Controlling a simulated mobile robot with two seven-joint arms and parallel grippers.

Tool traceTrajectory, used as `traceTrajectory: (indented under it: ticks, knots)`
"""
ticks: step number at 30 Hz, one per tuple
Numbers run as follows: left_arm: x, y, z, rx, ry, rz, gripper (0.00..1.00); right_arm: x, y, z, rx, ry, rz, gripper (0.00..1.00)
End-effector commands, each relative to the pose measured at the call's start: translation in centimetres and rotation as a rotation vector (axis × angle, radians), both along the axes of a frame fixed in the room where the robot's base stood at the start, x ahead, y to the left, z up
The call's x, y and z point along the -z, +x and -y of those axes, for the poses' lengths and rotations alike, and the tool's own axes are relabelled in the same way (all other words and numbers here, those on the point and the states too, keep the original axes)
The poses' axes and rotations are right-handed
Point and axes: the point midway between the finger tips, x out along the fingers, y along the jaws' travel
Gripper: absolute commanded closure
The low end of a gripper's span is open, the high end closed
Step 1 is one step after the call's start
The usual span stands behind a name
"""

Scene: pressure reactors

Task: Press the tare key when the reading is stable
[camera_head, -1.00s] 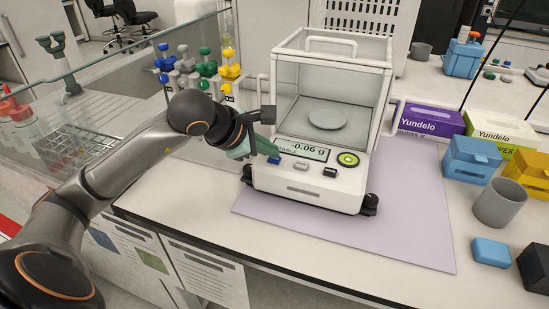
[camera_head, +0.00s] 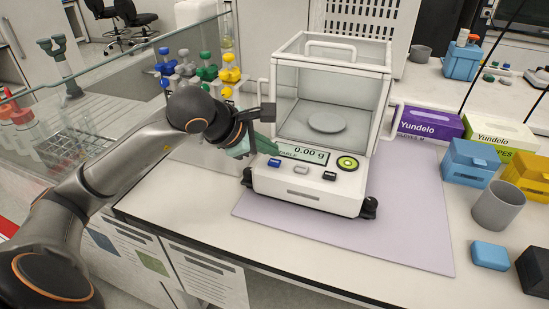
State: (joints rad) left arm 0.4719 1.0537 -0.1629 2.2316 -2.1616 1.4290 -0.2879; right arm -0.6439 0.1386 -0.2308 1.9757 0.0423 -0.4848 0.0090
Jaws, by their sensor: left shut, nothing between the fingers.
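A white balance with a glass draft shield (camera_head: 331,90) stands on a pale purple mat (camera_head: 400,232). Its round weighing pan (camera_head: 327,122) is empty. The display (camera_head: 302,154) reads 0.00 g, with a word ending in "ABLE" partly hidden at its left. On the front panel are a blue key (camera_head: 274,163), a grey key (camera_head: 301,170), a black key (camera_head: 330,176) and a round green-ringed button (camera_head: 347,163). My left gripper (camera_head: 266,144) is shut and empty, its green fingertips just above and behind the blue key, apart from it. My right gripper is not in view.
Blue (camera_head: 470,163) and yellow boxes, a grey cup (camera_head: 498,205) and a small blue block (camera_head: 490,254) are at the right. Coloured valves (camera_head: 205,68) stand behind my arm.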

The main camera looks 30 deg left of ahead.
Motion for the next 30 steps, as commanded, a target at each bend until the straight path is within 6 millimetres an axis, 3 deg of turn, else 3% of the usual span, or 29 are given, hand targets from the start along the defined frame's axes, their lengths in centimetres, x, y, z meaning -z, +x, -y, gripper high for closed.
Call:
traceTrajectory:
  ticks: [11, 24, 30]
  knots:
    - [-0.3, 0.0, 0.0, 0.0, 0.0, 0.0, 1.0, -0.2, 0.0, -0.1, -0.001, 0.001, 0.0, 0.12]
    - [-4.6, 0.0, 0.0, -0.001, 0.001, 0.002, 1.0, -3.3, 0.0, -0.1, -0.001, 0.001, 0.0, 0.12]
    - [-5.1, 0.0, 0.0, -0.001, -0.001, 0.0, 1.0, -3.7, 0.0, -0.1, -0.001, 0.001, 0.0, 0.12]
